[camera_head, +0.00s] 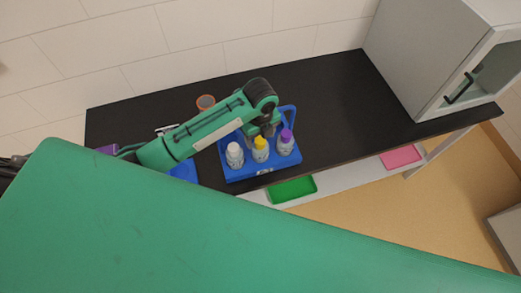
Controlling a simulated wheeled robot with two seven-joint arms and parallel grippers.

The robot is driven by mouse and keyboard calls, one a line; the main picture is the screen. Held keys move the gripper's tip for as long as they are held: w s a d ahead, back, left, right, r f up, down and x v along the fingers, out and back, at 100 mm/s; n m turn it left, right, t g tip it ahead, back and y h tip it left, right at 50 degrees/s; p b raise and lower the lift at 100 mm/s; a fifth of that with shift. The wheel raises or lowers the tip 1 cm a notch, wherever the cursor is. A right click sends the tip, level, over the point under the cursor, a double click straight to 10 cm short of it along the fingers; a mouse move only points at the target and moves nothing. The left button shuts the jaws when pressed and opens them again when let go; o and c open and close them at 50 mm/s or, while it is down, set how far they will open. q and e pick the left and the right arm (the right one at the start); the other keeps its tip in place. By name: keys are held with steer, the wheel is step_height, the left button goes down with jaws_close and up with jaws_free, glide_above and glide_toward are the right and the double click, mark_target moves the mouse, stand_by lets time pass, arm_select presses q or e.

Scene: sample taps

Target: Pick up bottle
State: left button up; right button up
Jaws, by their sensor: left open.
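A blue carrier (243,176) with a tall handle stands on the black counter near its front edge. Three bottles stand in a row at its front: one with a white cap (234,154), one with a yellow cap (260,150) and one with a purple cap (285,143). My left gripper (262,133) points down over the carrier, just behind the yellow-capped bottle. It is open. Its fingertips are partly hidden, and I cannot tell whether they touch a bottle. My right gripper is out of view.
A blue item (184,171) lies left of the carrier. A grey cabinet (420,55) stands at the right. Green (292,190) and pink (401,157) trays sit on a lower shelf. The counter (345,105) right of the carrier is clear.

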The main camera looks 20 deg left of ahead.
mark_target(260, 147)
arm_select(q)
steer(key=shift+w+f, duration=0.1)
steer(key=shift+f, duration=0.6)
steer(key=shift+f+p, duration=0.3)
steer(key=shift+f, duration=0.1)
step_height(260, 147, down, 4)
steer(key=shift+r+p, duration=0.2)
steer(key=shift+p, duration=0.4)
steer(key=shift+f, duration=0.55)
steer(key=c, duration=0.9)
steer(key=shift+r, duration=0.15)
